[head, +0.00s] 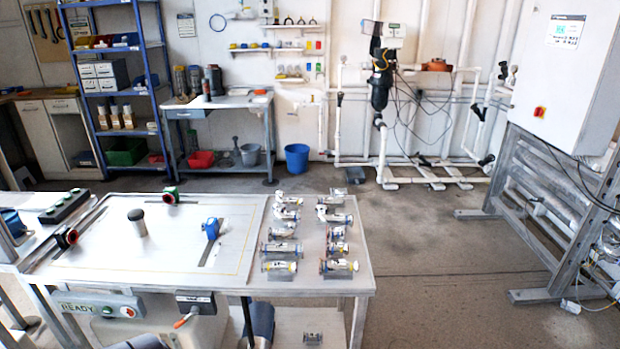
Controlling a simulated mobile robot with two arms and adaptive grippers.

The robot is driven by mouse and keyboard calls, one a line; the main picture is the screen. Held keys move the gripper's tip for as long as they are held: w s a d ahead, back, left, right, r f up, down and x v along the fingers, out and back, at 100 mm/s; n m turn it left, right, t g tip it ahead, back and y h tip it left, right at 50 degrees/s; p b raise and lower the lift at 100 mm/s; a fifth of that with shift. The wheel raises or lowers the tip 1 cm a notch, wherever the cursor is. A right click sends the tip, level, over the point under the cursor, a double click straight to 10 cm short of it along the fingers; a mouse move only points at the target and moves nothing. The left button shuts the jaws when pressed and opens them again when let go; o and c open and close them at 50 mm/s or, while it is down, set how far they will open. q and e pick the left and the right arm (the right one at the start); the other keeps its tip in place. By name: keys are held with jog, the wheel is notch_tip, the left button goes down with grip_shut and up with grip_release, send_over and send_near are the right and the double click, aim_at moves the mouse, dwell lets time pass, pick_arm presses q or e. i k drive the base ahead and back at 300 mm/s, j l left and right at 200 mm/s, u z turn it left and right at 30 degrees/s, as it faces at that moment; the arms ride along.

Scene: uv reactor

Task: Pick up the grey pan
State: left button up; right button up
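Nothing is clearly identifiable as a grey pan from this distance. Candidates are on the lower shelf of the back workbench (219,103): a grey round container (250,154), and to its left a small dark-grey item with an upright handle-like part (236,147). Both are far off, beyond the front table.
The front table (235,283) blocks the near side, with a dark cylinder (137,222), a blue clamp (211,229) and several white fittings. A blue bucket (297,158) and red bin (201,159) are at the back. Open floor (430,235) lies right, before a cabinet frame (560,220).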

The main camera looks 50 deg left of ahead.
aim_at(355, 176)
jog(key=u, duration=1.25)
jog(key=i+l+z, duration=0.75)
jog(key=l+z, duration=0.2)
jog(key=i+l+z, duration=0.25)
jog(key=i+z, duration=0.2)
jog(key=i+u, duration=0.2)
jog(key=i, duration=0.25)
jog(key=i+l+u, duration=0.2)
jog(key=i, duration=0.2)
jog(key=i+j+u, duration=0.25)
jog(key=i+u, duration=0.6)
jog(key=i, duration=0.15)
jog(key=i+l+u, duration=0.1)
jog(key=i+u, duration=0.3)
jog(key=i, duration=1.9)
jog(key=j+u, duration=0.05)
